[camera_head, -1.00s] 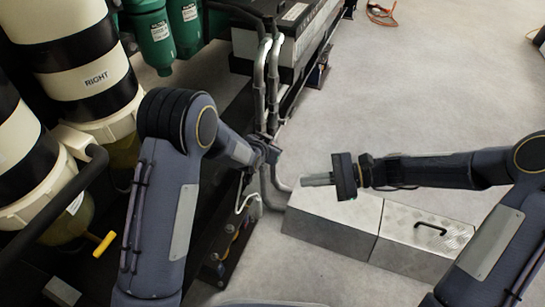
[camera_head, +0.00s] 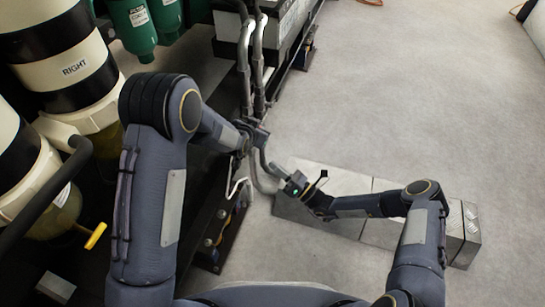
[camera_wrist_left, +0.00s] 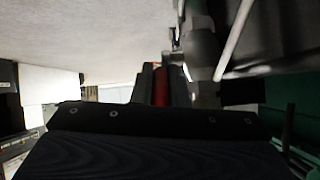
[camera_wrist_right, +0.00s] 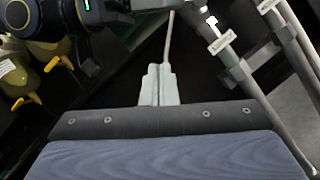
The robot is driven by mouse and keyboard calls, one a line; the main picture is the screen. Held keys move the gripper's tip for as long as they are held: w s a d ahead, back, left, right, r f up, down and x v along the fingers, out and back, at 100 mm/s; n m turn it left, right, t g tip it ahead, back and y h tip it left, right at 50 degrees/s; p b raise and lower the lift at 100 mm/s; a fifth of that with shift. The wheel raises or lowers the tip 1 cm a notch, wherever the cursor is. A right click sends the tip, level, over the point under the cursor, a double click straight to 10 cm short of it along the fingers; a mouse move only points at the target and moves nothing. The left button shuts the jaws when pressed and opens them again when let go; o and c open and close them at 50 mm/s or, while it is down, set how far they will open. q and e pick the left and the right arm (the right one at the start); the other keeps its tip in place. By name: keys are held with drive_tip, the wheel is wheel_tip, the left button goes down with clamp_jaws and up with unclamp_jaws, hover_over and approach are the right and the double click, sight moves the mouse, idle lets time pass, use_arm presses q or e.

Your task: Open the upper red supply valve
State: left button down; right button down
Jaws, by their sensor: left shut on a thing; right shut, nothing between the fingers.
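My left gripper (camera_head: 254,136) is beside the vertical grey pipes, with much of it hidden behind my own arm and wrist in the head view. In the left wrist view its fingers (camera_wrist_left: 161,85) are shut on a red handle (camera_wrist_left: 161,88), seen as a narrow strip between them. The valve body behind the handle cannot be made out. My right gripper (camera_head: 283,177) is below and right of the left one, near the lower pipe bend. In the right wrist view its pale fingers (camera_wrist_right: 159,83) are together with nothing between them.
Grey vertical pipes (camera_head: 259,65) run beside the dark frame. A metal box (camera_head: 340,184) lies on the floor under my right arm. A yellow-handled valve (camera_head: 95,236) and a striped cylinder labelled RIGHT (camera_head: 70,70) stand at left.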

use_arm(q)
drive_tip(key=shift+s+f, duration=0.1)
drive_tip(key=shift+f, duration=0.05)
use_arm(e)
drive_tip(key=w+a+r, duration=0.5)
drive_tip(key=w+r, duration=0.1)
drive_tip(key=shift+w+a+r, duration=0.1)
